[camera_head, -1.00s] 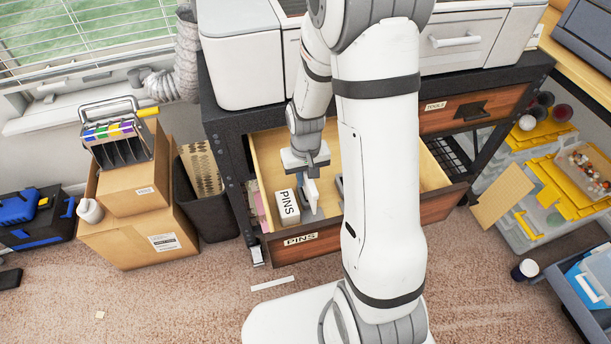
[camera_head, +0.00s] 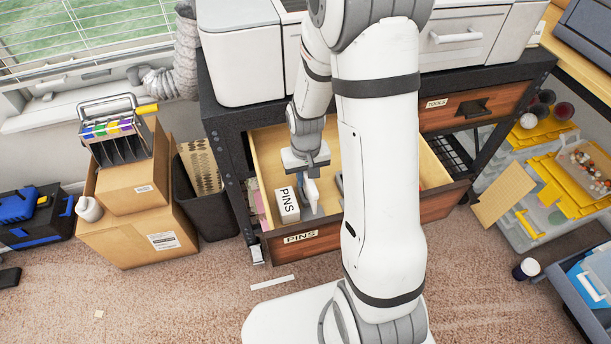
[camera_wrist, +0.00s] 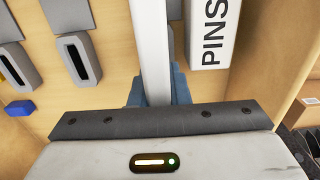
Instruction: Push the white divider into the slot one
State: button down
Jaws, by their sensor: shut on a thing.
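The white divider (camera_wrist: 150,45) is a thin upright plate, seen nearly edge-on in the wrist view. My gripper (camera_wrist: 151,90) is shut on it, with blue-grey fingers on either side. In the head view, my gripper (camera_head: 307,182) and the divider (camera_head: 313,192) are inside the open drawer, just right of the white PINS box (camera_head: 287,204). Two grey blocks with dark slots, one nearer (camera_wrist: 75,58) and one farther left (camera_wrist: 16,68), lie left of the divider in the wrist view. No number shows on them. The divider's lower edge is hidden.
The wooden drawer's front (camera_head: 330,240) is labelled PINS. The PINS box (camera_wrist: 212,32) stands close to the divider's right in the wrist view. A small blue block (camera_wrist: 19,107) lies on the drawer floor at left. A white strip (camera_head: 273,282) lies on the carpet.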

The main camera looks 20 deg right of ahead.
jog(key=shift+f+b, duration=0.65)
jog(key=shift+f, duration=0.05)
dwell(1.3)
jog(key=shift+s+f, duration=0.15)
dwell(0.8)
jog(key=c, duration=0.8)
grip_release()
jog(key=shift+r+p, duration=2.55)
jog(key=shift+r, duration=1.1)
